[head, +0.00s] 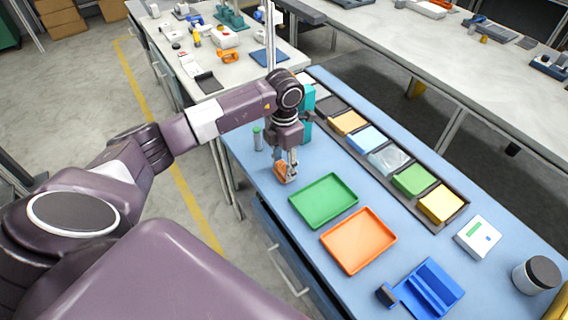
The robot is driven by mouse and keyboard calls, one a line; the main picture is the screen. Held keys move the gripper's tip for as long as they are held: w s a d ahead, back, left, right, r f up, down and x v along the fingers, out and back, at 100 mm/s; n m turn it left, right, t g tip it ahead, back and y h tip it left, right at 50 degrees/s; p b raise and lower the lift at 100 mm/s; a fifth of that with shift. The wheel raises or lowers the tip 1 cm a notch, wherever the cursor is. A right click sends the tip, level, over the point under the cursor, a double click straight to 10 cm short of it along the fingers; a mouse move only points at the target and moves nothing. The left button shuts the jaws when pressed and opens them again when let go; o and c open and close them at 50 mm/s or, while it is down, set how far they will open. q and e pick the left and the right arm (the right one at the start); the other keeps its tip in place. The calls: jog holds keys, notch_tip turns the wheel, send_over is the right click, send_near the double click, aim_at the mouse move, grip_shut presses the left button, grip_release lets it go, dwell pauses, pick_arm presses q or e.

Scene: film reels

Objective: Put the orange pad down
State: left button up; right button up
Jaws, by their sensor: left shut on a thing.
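My left gripper (291,164) points down over the near left part of the blue table. It is shut on the orange pad (281,174), a small orange piece partly hidden by the fingers. The pad is at or just above the table top; I cannot tell whether it touches. It is left of the green tray (323,201) and apart from it. An empty orange tray (358,241) lies just right of the green one. My right gripper is not in view.
A dark rack (424,214) with coloured blocks runs along the far side. A grey-green cylinder (257,139) stands left of the gripper. A white box (478,237), a blue holder (436,290) and a dark-lidded jar (536,275) are at the right. Both trays are empty.

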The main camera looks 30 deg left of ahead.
aim_at(284, 166)
pick_arm(q)
jog(key=shift+f, duration=0.1)
jog(key=shift+f, duration=0.1)
jog(key=o, duration=1.1)
jog(key=shift+r, duration=0.55)
notch_tip(284, 166, up, 11)
jog(key=shift+r+b, duration=0.15)
jog(key=shift+b, duration=1.1)
